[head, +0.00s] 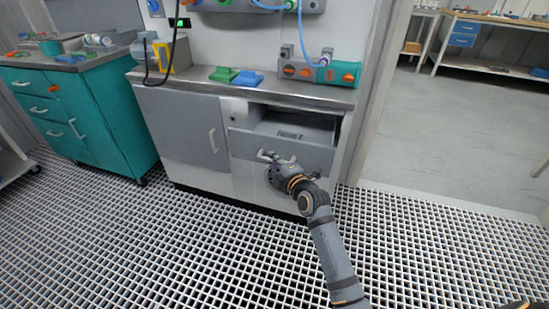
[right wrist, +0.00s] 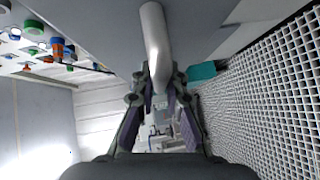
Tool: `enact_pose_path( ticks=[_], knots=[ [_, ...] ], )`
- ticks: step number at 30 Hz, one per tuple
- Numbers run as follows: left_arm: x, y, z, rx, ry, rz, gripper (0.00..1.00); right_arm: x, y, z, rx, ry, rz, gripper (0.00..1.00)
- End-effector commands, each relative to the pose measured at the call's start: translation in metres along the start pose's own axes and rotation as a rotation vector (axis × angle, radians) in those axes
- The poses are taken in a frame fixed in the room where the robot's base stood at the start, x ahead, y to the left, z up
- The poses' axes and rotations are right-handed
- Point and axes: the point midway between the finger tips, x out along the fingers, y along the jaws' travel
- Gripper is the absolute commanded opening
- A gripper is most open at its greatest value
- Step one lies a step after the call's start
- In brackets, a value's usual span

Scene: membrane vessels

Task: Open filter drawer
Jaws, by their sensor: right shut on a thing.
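The filter drawer (head: 284,149) is in the right part of the grey cabinet in the head view. It stands pulled out, and its open top shows a dark shape inside. My right gripper (head: 270,158) is at the drawer's front. In the right wrist view its fingers (right wrist: 158,92) are closed around the light grey bar handle (right wrist: 156,40). The handle is partly hidden by the gripper in the head view. My left gripper is not in view.
A closed grey door (head: 186,130) is left of the drawer. The worktop (head: 240,92) above carries green and blue pieces and a teal device (head: 325,72). A teal cabinet (head: 85,120) stands at left. The grating floor (head: 170,240) in front is clear.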

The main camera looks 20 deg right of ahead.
Motion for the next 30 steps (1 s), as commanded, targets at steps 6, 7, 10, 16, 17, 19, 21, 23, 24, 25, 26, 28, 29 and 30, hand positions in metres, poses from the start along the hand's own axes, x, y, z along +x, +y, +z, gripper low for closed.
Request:
enact_pose_path(
  ticks=[6,7,10,16,17,19,21,23,24,25,26,28,29,30],
  knots=[
    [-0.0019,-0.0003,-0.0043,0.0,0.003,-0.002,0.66,-0.0047,-0.001,-0.0045,0.0,0.0,0.0,0.0],
    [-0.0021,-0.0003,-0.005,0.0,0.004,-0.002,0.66,-0.005,-0.0011,-0.0047,0.0,0.0,0.0,0.0],
    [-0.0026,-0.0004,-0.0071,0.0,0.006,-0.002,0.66,-0.0054,-0.0013,-0.0052,0.0,0.0,0.0,0.0],
    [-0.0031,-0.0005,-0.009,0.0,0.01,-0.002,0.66,-0.0053,-0.0014,-0.0052,0.0,0.0,0.0,0.0],
    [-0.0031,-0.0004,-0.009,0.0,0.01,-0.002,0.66,-0.0053,-0.0014,-0.0051,0.0,0.0,0.0,0.0],
    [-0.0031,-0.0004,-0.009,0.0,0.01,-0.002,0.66,-0.0053,-0.0014,-0.0051,0.0,0.0,0.0,0.14],
    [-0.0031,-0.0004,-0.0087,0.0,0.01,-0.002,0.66,-0.0053,-0.0014,-0.0051,0.0,0.0,0.0,0.24],
    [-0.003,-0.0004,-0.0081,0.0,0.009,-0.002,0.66,-0.0053,-0.0013,-0.0051,0.0,0.0,0.0,0.32],
    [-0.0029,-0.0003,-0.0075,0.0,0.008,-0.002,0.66,-0.0053,-0.0013,-0.0051,0.0,0.0,0.0,0.36],
    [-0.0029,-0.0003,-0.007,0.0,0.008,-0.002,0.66,-0.0053,-0.0013,-0.0051,0.0,0.0,0.0,0.36],
    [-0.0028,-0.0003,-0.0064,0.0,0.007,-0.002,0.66,-0.0053,-0.0012,-0.0051,0.0,0.0,0.0,0.36],
    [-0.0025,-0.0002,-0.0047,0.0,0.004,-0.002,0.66,-0.0052,-0.0011,-0.0051,0.0,0.0,0.0,0.36],
    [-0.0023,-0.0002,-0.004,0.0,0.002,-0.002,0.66,-0.0052,-0.0011,-0.0051,0.0,0.0,0.001,0.36],
    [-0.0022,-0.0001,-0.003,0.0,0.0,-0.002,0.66,-0.0052,-0.0011,-0.0051,0.0,0.0,0.001,0.36]
  ],
)
